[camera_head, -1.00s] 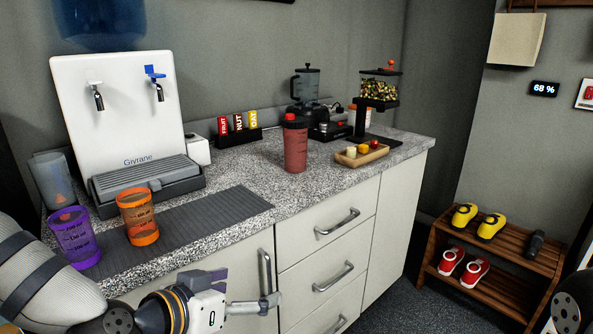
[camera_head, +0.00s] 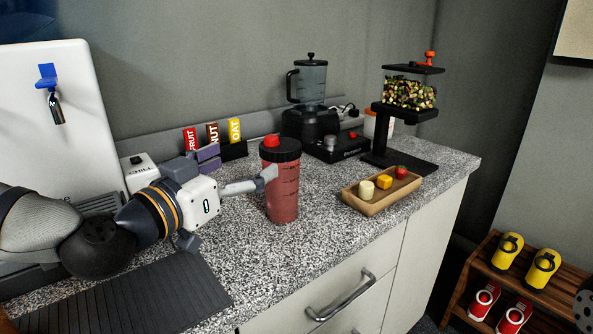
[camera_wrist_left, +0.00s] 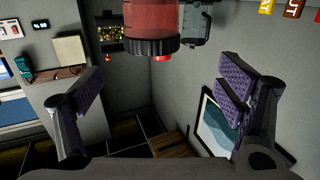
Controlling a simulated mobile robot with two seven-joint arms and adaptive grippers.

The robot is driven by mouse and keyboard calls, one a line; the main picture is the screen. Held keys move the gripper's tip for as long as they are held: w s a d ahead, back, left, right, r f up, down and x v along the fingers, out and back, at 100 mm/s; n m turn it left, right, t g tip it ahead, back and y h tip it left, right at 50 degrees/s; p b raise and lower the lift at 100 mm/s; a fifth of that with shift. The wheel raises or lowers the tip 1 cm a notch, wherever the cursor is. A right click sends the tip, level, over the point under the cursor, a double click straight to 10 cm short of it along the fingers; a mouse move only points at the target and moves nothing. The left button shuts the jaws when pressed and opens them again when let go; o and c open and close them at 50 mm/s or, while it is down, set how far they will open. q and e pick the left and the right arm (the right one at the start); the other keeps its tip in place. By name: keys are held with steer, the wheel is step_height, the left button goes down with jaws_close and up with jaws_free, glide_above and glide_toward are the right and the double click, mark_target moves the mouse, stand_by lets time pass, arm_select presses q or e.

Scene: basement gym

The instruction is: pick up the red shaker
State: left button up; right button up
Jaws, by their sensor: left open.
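The red shaker (camera_head: 281,192), a translucent red bottle with a black lid and red cap, stands upright on the speckled counter (camera_head: 330,225). In the left wrist view the shaker (camera_wrist_left: 152,18) appears upside down at the top, between the lines of the two fingers and beyond their tips. My left gripper (camera_head: 238,166) is open and empty, just left of the shaker at about its upper half. One finger reaches close to its side in the head view; I cannot tell whether it touches. In the left wrist view the gripper (camera_wrist_left: 162,88) has its purple pads wide apart. My right gripper is not in view.
A wooden tray (camera_head: 372,205) with small food pieces lies right of the shaker. A blender (camera_head: 310,100), a dispenser (camera_head: 405,95) and a bar holder (camera_head: 234,151) stand behind. A white water dispenser (camera_head: 85,120) is at left. The counter in front of the shaker is clear.

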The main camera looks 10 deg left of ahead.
mark_target(280, 144)
arm_select(q)
steer(key=x, duration=0.1)
steer(key=b+x, duration=0.1)
steer(key=x, duration=0.1)
steer(key=shift+d, duration=0.25)
steer(key=x, duration=0.2)
steer(key=b+x, duration=0.1)
steer(key=x, duration=0.3)
steer(key=shift+w+d+f+b, duration=0.2)
steer(key=shift+d+b, duration=0.1)
steer(key=shift+d, duration=0.15)
steer(key=shift+w+d+r, duration=0.1)
steer(key=shift+w, duration=0.25)
steer(key=shift+r, duration=0.15)
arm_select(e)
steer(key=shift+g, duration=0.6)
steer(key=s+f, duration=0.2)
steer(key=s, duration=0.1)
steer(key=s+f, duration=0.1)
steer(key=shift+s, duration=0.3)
arm_select(q)
steer(key=c, duration=2.1)
